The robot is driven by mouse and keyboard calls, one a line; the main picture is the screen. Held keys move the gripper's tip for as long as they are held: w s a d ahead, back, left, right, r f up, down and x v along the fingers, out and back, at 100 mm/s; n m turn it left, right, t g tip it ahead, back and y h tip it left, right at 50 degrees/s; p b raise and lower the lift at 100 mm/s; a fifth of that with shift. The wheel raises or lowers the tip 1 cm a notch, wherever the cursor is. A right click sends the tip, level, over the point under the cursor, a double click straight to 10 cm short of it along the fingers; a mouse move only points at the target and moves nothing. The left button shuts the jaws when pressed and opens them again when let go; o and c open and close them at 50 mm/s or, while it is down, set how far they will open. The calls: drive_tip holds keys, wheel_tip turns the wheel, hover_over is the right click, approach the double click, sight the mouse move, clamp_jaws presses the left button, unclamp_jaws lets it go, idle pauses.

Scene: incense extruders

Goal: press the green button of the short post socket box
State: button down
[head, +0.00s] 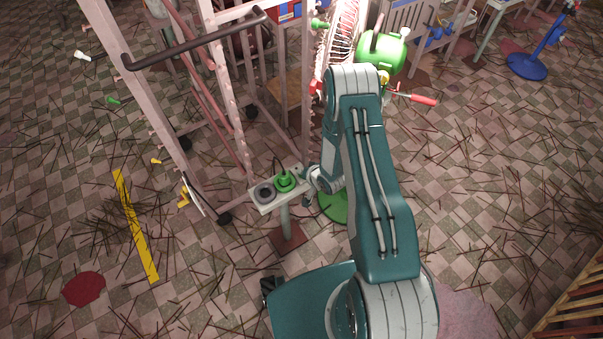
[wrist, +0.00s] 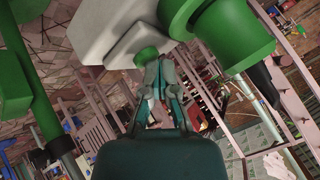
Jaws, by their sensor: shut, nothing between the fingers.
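The short post socket box (head: 263,206) is a pale box on a short post, left of my arm in the head view. A green plug (head: 284,181) with a dark cable and a grey round socket (head: 264,193) are on its top. In the wrist view the pale box (wrist: 98,30) fills the upper middle, with the green plug (wrist: 238,45) at its right. The green button (wrist: 147,54) sits on a small grey plate on the box's side. My gripper (wrist: 154,68) is shut and empty, its tips right at the button. I cannot tell whether they touch.
A tall pale rack frame (head: 160,130) on wheels stands left of the box. A green post (wrist: 42,95) shows at the left of the wrist view. A green drum-like machine (head: 382,52) stands behind my arm.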

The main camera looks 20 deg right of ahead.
drive_tip(key=shift+r, duration=0.4)
drive_tip(key=shift+r, duration=3.05)
